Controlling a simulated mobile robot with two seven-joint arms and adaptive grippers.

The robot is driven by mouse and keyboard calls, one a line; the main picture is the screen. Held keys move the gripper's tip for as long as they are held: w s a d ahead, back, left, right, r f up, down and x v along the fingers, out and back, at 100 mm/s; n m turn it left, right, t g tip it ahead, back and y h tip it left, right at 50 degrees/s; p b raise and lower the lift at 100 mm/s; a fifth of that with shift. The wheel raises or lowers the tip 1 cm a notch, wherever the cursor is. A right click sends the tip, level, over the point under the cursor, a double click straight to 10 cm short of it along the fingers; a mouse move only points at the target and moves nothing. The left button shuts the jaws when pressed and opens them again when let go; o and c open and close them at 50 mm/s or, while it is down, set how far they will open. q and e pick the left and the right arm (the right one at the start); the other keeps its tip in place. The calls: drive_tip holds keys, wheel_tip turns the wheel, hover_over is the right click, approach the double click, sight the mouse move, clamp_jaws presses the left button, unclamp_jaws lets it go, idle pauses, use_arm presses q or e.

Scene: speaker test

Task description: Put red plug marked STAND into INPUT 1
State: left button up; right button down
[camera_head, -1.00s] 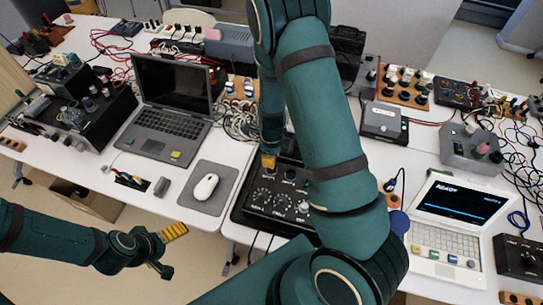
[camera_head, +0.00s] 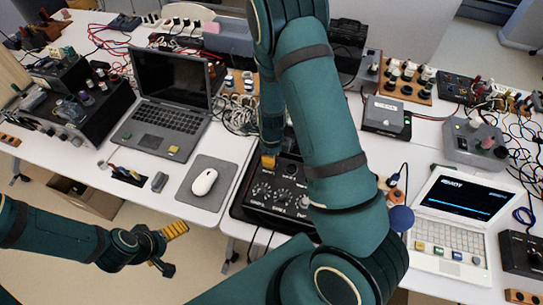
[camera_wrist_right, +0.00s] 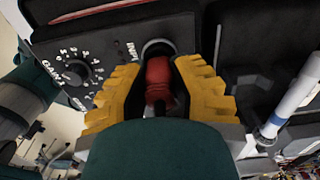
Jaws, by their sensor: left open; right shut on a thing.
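The red plug (camera_wrist_right: 158,82) is between the yellow fingers of my right gripper (camera_wrist_right: 158,100), which is shut on it. Its far end points at a round dark socket with a pale ring (camera_wrist_right: 157,47) on the black amplifier panel and overlaps it in this view. I cannot tell how deep it sits. A partly visible label beside the socket begins "INPU"; its number and the plug's marking are not readable. In the head view the black amplifier (camera_head: 262,205) is partly hidden by my right arm. My left gripper (camera_head: 170,250) is open and empty, off the table's front edge.
A gain knob (camera_wrist_right: 76,73) is left of the socket. A white-tipped cable or rod (camera_wrist_right: 292,100) is at the right. A mouse (camera_head: 204,182) on its grey pad and a laptop (camera_head: 165,130) stand left of the amplifier; a white computer (camera_head: 455,215) stands to the right.

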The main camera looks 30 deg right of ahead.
drive_tip(key=shift+f, duration=0.25)
idle(0.4)
drive_tip(key=c, duration=0.8)
unclamp_jaws()
wheel_tip(320, 180, up, 12)
drive_tip(key=shift+r, duration=0.1)
